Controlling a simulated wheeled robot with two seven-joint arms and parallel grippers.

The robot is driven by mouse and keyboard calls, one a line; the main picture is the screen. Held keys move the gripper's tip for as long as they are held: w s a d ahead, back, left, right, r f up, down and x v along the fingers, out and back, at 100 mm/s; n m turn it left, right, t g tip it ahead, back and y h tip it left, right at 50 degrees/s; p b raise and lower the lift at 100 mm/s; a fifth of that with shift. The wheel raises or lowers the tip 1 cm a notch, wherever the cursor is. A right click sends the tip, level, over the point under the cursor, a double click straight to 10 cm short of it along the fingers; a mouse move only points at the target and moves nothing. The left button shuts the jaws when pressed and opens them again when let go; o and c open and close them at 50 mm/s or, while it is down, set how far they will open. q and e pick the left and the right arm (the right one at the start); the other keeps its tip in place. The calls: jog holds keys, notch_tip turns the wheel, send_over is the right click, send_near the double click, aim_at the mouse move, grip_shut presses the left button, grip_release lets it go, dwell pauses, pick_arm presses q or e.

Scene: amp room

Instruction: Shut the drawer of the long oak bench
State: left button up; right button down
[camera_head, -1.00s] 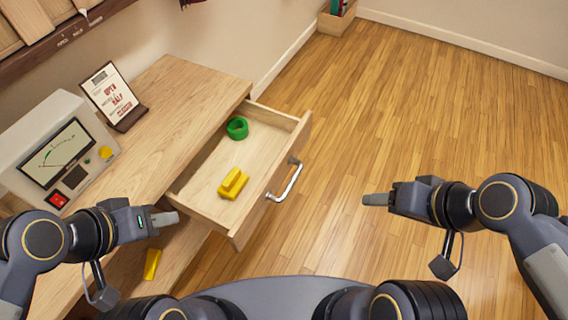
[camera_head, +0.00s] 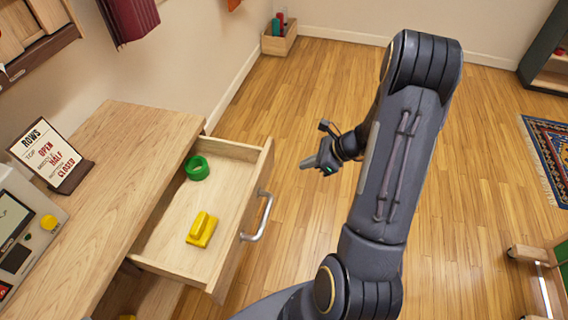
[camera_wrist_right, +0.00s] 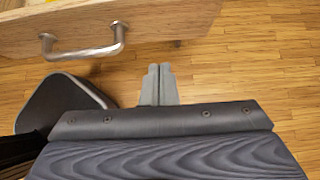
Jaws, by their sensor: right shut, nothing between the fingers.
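The long oak bench (camera_head: 110,165) runs along the left side of the head view. Its drawer (camera_head: 168,257) is pulled well out, with a silver bar handle (camera_head: 262,218) on its front. A green ring (camera_head: 197,168) and a yellow block (camera_head: 202,229) lie inside the drawer. My right gripper (camera_head: 306,163) is shut and empty, out beyond the drawer front and apart from it. In the right wrist view the closed fingertips (camera_wrist_right: 159,72) are over the floor, with the drawer handle (camera_wrist_right: 84,50) to their upper left. My left gripper is out of view.
A sign (camera_head: 48,155) on a stand and a meter box (camera_head: 22,235) stand on the bench top. A wooden box (camera_head: 279,40) sits on the floor by the wall. A rug (camera_head: 553,150) and a shelf (camera_head: 548,60) are at the right. The floor before the drawer is open.

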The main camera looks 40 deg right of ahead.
aim_at(265, 172)
jog(key=w+a+f, duration=0.4)
jog(key=w, duration=0.1)
jog(key=w+a+f, duration=0.2)
jog(key=shift+w+a+f, duration=0.1)
jog(key=shift+w+a, duration=0.25)
jog(key=shift+w, duration=0.05)
jog(key=shift+w+a, duration=0.1)
